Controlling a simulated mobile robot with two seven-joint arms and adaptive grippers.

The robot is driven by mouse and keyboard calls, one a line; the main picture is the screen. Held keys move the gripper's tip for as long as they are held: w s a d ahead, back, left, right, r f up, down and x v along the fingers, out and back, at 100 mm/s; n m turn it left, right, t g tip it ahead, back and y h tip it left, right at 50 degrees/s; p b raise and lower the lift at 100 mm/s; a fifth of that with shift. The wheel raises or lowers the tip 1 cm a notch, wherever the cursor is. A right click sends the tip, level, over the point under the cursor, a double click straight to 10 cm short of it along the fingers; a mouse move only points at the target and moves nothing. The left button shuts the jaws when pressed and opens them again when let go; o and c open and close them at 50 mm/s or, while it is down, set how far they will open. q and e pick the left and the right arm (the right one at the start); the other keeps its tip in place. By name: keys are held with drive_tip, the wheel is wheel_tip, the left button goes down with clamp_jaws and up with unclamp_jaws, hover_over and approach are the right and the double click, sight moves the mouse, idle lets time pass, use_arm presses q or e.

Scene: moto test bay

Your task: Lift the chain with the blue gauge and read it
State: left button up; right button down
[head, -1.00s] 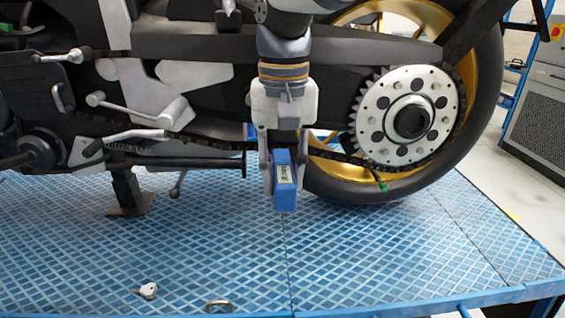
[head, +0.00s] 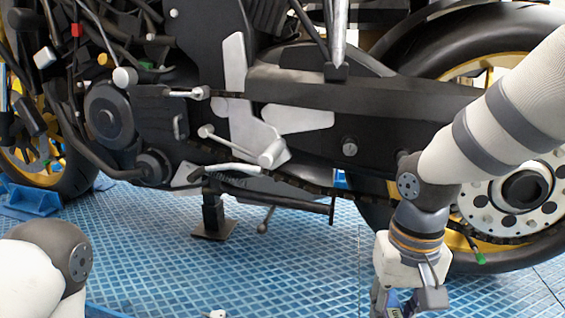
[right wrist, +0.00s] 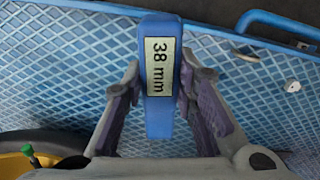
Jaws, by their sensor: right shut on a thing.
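The blue gauge (right wrist: 158,118) is between the two fingers of my right gripper (right wrist: 160,85) in the right wrist view. Its display faces the camera and reads "38 mm". In the head view my right gripper (head: 402,300) is low at the right, with a bit of the blue gauge (head: 393,301) showing at the bottom edge. The dark chain (head: 310,187) runs along the motorcycle's side to the large rear sprocket (head: 480,206), partly hidden by my right arm. The gauge is below the chain in the picture. My left gripper is out of view; only part of that arm shows.
The motorcycle's side stand (head: 212,215) rests on the blue platform (head: 285,265). A green-tipped piece (head: 480,258) hangs near the chain below the sprocket. A small pale object (head: 215,314) lies at the bottom edge. The platform's middle is mostly clear.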

drive_tip(key=shift+n, duration=0.6)
drive_tip(key=s+f, duration=0.3)
drive_tip(key=f, duration=0.1)
drive_tip(key=shift+s, duration=0.35)
drive_tip(key=shift+w, duration=0.1)
